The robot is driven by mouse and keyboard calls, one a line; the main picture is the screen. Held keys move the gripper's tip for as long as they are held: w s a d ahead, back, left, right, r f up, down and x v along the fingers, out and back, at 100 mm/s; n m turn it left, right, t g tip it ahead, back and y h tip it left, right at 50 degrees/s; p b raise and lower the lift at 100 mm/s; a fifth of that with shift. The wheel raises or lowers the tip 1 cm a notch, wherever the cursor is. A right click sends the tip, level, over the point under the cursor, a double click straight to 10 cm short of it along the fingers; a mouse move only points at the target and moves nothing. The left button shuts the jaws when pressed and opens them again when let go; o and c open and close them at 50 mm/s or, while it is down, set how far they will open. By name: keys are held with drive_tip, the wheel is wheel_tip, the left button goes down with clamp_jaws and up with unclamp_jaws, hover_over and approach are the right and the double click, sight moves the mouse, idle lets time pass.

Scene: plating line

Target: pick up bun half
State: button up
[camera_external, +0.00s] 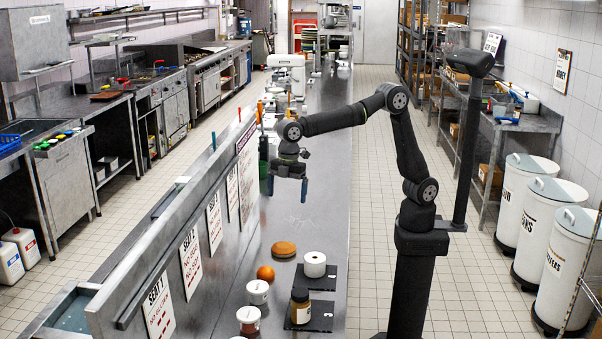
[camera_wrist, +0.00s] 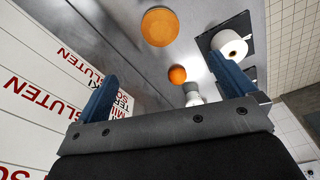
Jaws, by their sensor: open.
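The bun half (camera_external: 283,249) is a round, orange-brown disc lying on the steel counter. In the wrist view the bun half (camera_wrist: 160,27) shows near the top, beyond my fingertips. My gripper (camera_external: 287,191) is above the counter, farther back along it than the bun and apart from it. Its two blue fingers are spread wide, with nothing between them, and in the wrist view my gripper (camera_wrist: 165,88) frames the lower part of the picture.
An orange (camera_external: 266,273) lies close to the bun. A white roll (camera_external: 315,264) stands on a dark mat (camera_external: 327,283). A brown jar (camera_external: 300,306) and white tubs (camera_external: 257,292) stand nearer. A steel partition with signs (camera_external: 191,262) runs along the left. The counter behind the bun is clear.

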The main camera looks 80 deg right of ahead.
drive_tip(key=w+a+f+n+h, duration=0.1)
drive_tip(key=a+f+n, duration=0.1)
drive_tip(key=n, duration=0.3)
approach(283, 244)
drive_tip(key=shift+n, duration=0.4)
drive_tip(key=f, duration=0.9)
drive_tip(key=shift+w+a+f, duration=0.1)
drive_tip(key=shift+a+f, duration=0.1)
drive_tip(key=shift+c, duration=0.2)
drive_tip(key=c, duration=0.9)
